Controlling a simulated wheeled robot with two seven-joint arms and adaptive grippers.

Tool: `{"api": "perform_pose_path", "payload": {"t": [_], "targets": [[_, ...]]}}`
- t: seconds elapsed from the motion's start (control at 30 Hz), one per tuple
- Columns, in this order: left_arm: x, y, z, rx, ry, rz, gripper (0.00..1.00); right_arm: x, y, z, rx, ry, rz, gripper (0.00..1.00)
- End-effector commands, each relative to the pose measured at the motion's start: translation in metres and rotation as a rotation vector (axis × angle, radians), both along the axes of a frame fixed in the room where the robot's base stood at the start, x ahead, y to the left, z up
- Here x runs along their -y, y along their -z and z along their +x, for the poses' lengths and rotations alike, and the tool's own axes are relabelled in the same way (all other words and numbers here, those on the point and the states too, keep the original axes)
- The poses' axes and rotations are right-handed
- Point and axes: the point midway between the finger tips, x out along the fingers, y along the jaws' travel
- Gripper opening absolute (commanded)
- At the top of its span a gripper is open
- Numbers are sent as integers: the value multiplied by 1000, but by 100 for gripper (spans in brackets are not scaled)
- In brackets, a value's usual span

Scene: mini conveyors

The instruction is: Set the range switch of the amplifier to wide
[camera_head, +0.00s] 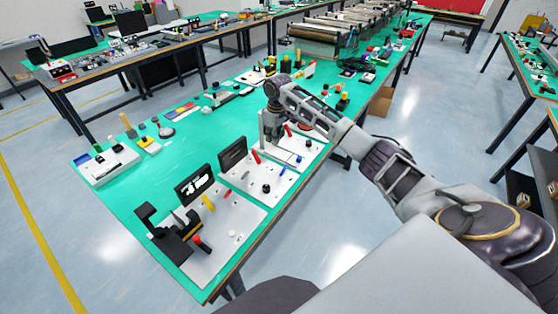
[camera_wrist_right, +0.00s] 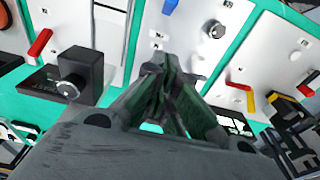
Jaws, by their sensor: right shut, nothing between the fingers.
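Three white instrument panels stand in a row on the green bench; I cannot tell by any label which is the amplifier. The middle panel (camera_head: 247,186) has a red lever (camera_head: 256,156), a blue switch (camera_head: 283,171) and a black knob (camera_head: 266,188). My right gripper (camera_wrist_right: 172,72) is shut and empty, apparently above the panels with no clear contact. In the head view it hangs down (camera_head: 269,138), partly hiding the far panel. My left gripper is out of view.
The near panel (camera_head: 235,240) carries a yellow lever (camera_head: 208,203) and black fixtures. The far panel has a red lever (camera_wrist_right: 40,42); a black box with a knob (camera_wrist_right: 80,75) stands close left of my fingers. A bare stretch of green bench (camera_head: 185,150) lies left of the panels.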

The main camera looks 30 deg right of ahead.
Motion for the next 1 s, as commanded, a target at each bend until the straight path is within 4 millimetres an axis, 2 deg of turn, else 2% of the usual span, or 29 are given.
{"api": "perform_pose_path", "payload": {"t": [0.13,0.57,0.77,1.0], "targets": [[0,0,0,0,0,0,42,6,-6,2,0,8,3,0],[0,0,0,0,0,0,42,5,-3,2,0,8,3,0],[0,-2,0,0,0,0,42,5,9,4,-2,9,2,0],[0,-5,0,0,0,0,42,3,36,6,-2,9,2,0]]}}
